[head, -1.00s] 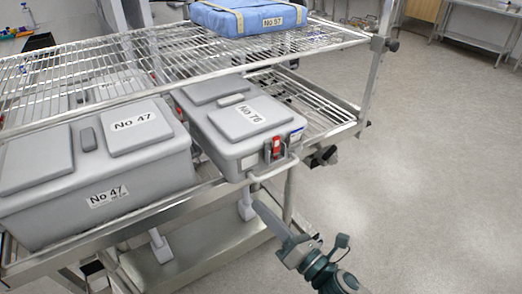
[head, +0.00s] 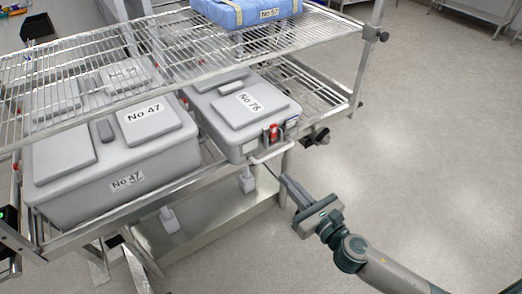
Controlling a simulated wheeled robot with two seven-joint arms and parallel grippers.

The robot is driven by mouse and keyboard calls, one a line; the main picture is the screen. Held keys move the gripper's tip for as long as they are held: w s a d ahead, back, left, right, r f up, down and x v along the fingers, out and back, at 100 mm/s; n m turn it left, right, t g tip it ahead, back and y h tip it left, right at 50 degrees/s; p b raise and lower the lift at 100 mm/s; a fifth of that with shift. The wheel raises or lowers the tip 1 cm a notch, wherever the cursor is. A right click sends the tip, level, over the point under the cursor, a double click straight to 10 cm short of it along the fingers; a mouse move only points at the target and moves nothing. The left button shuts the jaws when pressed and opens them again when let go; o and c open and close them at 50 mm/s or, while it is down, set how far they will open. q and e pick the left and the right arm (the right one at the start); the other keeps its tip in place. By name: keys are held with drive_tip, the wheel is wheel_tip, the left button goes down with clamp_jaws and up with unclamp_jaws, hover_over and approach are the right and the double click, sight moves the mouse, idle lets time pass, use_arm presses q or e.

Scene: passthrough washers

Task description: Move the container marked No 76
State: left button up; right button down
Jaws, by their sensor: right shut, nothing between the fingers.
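The container marked No 76 (head: 236,145) is a grey lidded box with a red latch and a pale bar handle (head: 270,152) on its near end. It sits on the lower wire shelf of the rack, its handle end toward the shelf's front edge. My right gripper (head: 284,180) is shut and empty, just below and right of the handle; a small gap seems to separate them, though contact is hard to judge. My left gripper is not in view.
A larger grey container marked No 47 (head: 75,193) stands left of No 76, close beside it. A blue wrapped pack marked No 57 (head: 240,14) lies on the upper wire shelf (head: 180,54). The floor (head: 430,150) to the right is clear.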

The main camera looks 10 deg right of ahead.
drive_tip(key=shift+w, duration=0.1)
drive_tip(key=p, duration=0.4)
approach(255, 144)
drive_tip(key=x, duration=0.6)
drive_tip(key=shift+w+a, duration=0.1)
drive_tip(key=shift+w, duration=0.15)
drive_tip(key=b+x, duration=0.1)
drive_tip(key=x, duration=1)
